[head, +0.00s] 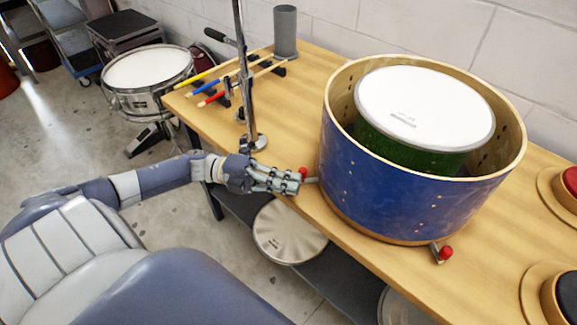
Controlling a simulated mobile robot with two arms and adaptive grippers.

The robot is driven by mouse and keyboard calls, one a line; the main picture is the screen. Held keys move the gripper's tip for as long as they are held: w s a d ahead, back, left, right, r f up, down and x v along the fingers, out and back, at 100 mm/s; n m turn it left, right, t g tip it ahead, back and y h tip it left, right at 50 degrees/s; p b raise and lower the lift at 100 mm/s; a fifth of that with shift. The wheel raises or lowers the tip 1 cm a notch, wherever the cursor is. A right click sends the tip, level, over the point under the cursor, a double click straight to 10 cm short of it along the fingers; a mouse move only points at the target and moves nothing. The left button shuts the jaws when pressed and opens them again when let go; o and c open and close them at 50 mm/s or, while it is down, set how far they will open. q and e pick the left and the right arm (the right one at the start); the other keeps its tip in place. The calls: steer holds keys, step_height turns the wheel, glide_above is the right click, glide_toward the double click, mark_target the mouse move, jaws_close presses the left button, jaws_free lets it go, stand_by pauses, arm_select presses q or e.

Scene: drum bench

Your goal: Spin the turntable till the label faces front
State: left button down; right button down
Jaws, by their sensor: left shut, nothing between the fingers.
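A blue drum shell (375,195) with a pale wooden rim stands on the bench. A green drum (400,150) with a white head (430,100) sits inside it; a small grey label (403,120) lies on that head. Pegs with red knobs stick out low, one at the left (303,172) and one at the front (445,253). The turntable is not clearly distinct from the shell's wooden bottom edge (365,232). My left gripper (296,184) is shut and empty, its fingertips at the left peg; I cannot tell whether they touch. My right gripper is out of view.
A metal stand (246,90) rises from the bench behind my left gripper. Coloured sticks (215,70) and a grey cup (285,32) are at the back. Round wooden pieces with red and dark parts (556,186) sit at the right. A snare drum (148,75) stands left of the bench.

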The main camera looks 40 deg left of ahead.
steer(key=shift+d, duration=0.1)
arm_select(q)
steer(key=v, duration=1.2)
steer(key=shift+a, duration=0.1)
